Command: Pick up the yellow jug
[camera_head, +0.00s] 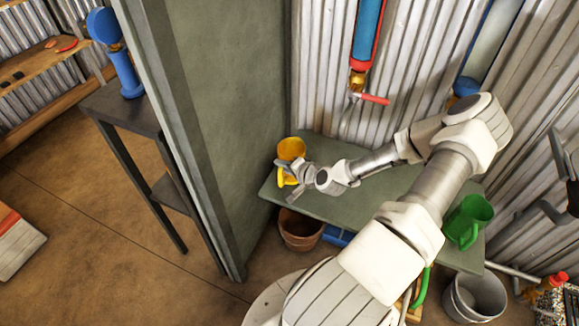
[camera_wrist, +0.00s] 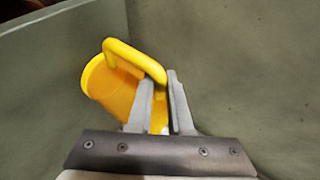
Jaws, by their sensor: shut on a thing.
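The yellow jug (camera_head: 291,150) is at the left end of the green-grey bench (camera_head: 345,150), close to the grey-green wall panel. My gripper (camera_head: 287,178) reaches it from the right and front. In the wrist view the jug (camera_wrist: 108,88) looks tilted, with its handle (camera_wrist: 135,58) arching toward the fingers. My gripper (camera_wrist: 160,95) is shut on the jug, with the lower part of the handle between its two fingers. The fingers hide part of the jug. I cannot tell whether its base touches the bench.
A green jug (camera_head: 468,220) stands at the bench's right end. A terracotta pot (camera_head: 300,230) and a grey bucket (camera_head: 474,297) are below the bench. The wall panel (camera_head: 225,120) rises just left of the yellow jug. A red-handled tap (camera_head: 372,98) is on the corrugated wall behind.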

